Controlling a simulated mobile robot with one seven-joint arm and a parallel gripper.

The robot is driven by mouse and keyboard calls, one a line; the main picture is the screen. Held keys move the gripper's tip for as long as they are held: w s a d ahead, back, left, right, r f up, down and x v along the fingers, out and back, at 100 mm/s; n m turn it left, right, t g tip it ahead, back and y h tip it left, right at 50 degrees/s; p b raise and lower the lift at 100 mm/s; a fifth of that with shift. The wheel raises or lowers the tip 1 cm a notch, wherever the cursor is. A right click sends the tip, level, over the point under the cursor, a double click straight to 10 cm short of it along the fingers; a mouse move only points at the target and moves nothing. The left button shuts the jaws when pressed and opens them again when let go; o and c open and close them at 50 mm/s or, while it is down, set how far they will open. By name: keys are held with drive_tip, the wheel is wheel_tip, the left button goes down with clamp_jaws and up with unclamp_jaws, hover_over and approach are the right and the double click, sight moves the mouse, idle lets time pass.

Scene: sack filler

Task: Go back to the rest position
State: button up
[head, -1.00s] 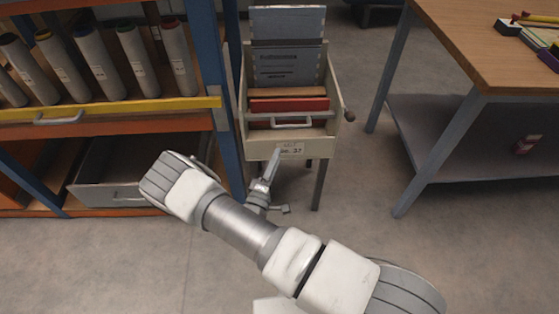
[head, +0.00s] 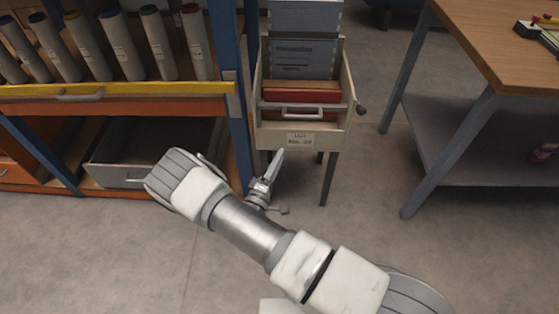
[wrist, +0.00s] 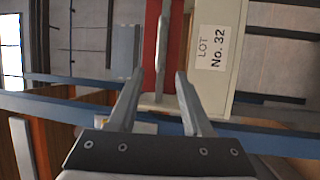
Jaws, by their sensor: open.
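My gripper (wrist: 157,95) is open in the wrist view, its two fingers apart with nothing held between them. In the head view my gripper (head: 272,170) is small, in front of and below the cream drawer box on legs. In the wrist view the label (wrist: 214,47) reads "LOT No. 32", and the handle (wrist: 161,45) shows beyond the fingers. My gripper appears apart from the box.
A shelf with a blue post (head: 230,100) and a yellow rail (head: 160,92) holding several capped tubes stands at the left. A low grey drawer (head: 120,175) is pulled out beneath. A wooden-topped table (head: 500,40) stands at the right.

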idle(0.4)
drive_tip(key=s+d+r+m+g+h, duration=0.3)
drive_tip(key=d+r+m+g+h, duration=0.4)
drive_tip(key=d+r+g, duration=0.6)
drive_tip(key=s+d+r+m+g+y, duration=0.45)
drive_tip(key=s+r+y, duration=0.35)
drive_tip(key=s+r, duration=0.4)
drive_tip(key=s+a+r+t+y, duration=0.5)
drive_tip(key=s+r+y, duration=0.3)
drive_tip(key=s+r, duration=0.25)
wheel_tip(320, 180, up, 21)
drive_tip(key=p, duration=2)
drive_tip(key=shift+w+p, duration=0.15)
drive_tip(key=shift+p, duration=0.15)
